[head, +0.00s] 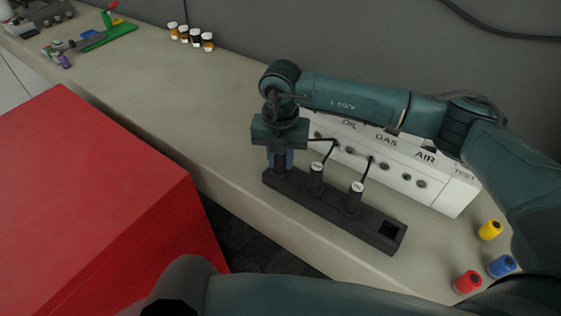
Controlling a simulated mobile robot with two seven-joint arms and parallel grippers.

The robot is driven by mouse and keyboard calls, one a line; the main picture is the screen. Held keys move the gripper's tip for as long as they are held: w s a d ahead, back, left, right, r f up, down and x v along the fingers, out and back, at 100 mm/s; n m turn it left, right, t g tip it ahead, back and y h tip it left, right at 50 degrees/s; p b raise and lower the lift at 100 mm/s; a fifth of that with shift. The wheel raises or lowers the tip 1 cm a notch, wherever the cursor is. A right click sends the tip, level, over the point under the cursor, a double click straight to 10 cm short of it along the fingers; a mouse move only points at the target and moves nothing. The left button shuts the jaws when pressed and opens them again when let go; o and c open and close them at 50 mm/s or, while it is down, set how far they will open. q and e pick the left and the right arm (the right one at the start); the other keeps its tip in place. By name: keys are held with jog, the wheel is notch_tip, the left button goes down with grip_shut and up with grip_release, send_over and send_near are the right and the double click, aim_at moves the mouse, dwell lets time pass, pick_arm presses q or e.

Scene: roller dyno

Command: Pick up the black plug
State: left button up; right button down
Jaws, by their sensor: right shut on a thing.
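My right gripper (281,161) points down at the left end of a long black rack (330,212) on the bench. It is shut on the black plug, which stands at that end and is mostly hidden by the fingers. Two more dark cylinders with pale tops, one near the middle (316,181) and one further right (353,200), stand upright in the rack, with thin black leads running up toward a white panel. The rack's right end has an empty square socket (389,230). My left gripper is out of view.
The white panel (455,195), marked OIL, GAS, AIR and TEST, stands behind the rack. Yellow (490,230), blue (501,266) and red (467,282) cylinders stand at right. Small jars (190,36) stand at the back. A red cabinet (90,200) is left; the bench between is clear.

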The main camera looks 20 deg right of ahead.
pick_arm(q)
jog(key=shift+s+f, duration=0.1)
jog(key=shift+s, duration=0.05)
pick_arm(e)
jog(key=shift+r, duration=0.1)
